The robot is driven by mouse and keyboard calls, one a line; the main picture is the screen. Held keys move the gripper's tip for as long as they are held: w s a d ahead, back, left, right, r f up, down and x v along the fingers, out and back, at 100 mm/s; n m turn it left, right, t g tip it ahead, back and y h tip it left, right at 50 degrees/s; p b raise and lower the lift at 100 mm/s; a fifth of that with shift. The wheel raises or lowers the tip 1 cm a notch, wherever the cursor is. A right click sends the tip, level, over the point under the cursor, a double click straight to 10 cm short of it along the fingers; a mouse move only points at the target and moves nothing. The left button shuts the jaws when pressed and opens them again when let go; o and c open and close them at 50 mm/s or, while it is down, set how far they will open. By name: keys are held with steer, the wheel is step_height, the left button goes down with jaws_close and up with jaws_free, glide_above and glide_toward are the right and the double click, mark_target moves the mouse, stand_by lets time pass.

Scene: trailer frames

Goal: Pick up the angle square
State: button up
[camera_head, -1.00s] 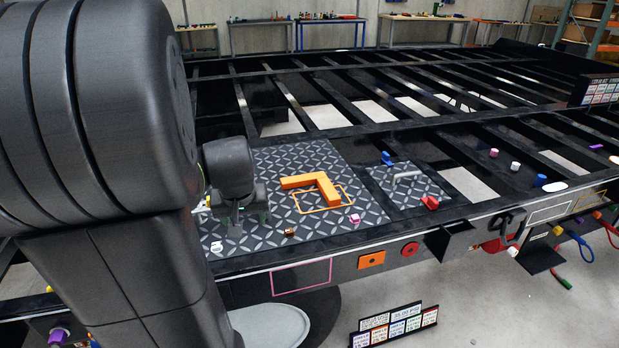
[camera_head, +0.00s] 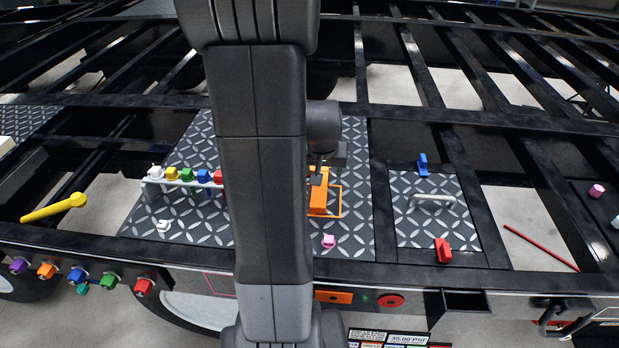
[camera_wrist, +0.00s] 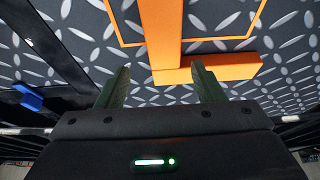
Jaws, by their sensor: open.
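The angle square is a solid orange L. In the head view its visible part (camera_head: 319,198) lies on the diamond-plate deck, with the rest hidden behind my arm. In the wrist view one leg (camera_wrist: 160,35) runs up the picture and the other (camera_wrist: 225,68) runs to the right. My gripper (camera_wrist: 161,84) is open, its two dark green fingers apart and pointing at the square. Their tips appear just short of the corner where the legs meet, with nothing between them. In the head view my gripper is mostly hidden and overlaps the square's far end.
A thin orange outline (camera_head: 341,203) is marked on the deck beside the square. A pink block (camera_head: 328,241) lies nearer the deck's front edge. A rail with coloured knobs (camera_head: 187,180) stands left. A hatch plate (camera_head: 409,229) with a handle is right.

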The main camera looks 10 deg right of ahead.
steer(key=x, duration=0.3)
steer(key=shift+w+a+f, duration=0.1)
steer(key=shift+a, duration=0.25)
steer(key=shift+w+d+f, duration=0.1)
steer(key=shift+w+f, duration=0.15)
steer(key=shift+f, duration=0.3)
steer(key=c, duration=1.2)
